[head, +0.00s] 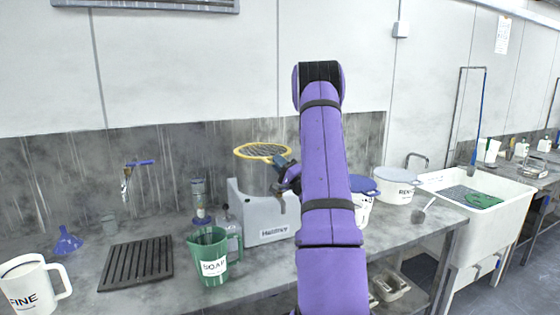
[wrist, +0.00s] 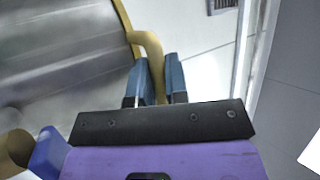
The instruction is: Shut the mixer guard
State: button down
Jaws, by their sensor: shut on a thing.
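The mixer (head: 262,218) is a pale grey machine with a steel bowl, on the bench against the wall. Its guard (head: 262,152) is a mesh disc with a yellow rim and lies nearly level over the bowl's top. I cannot tell whether it touches the bowl's rim. My gripper (head: 287,170) is at the guard's right side. In the wrist view, the blue fingers of my gripper (wrist: 160,82) are shut on the guard's yellow handle (wrist: 150,48). Grey metal, likely the bowl, fills the left of that view. My purple arm hides part of the bench right of the mixer.
A green SOAP jug (head: 208,258) and a clear bottle (head: 231,232) stand close in front of the mixer's left side. A black drain rack (head: 137,262) and a white mug (head: 28,285) are farther left. White lidded tubs (head: 398,187) and a sink (head: 475,215) are at right.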

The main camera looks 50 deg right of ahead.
jog(key=shift+f, duration=0.25)
jog(key=c, duration=1.1)
grip_release()
jog(key=shift+w, duration=0.1)
jog(key=shift+c, duration=0.2)
jog(key=v, duration=1)
jog(key=shift+s+f, duration=0.2)
jog(key=shift+s, duration=0.2)
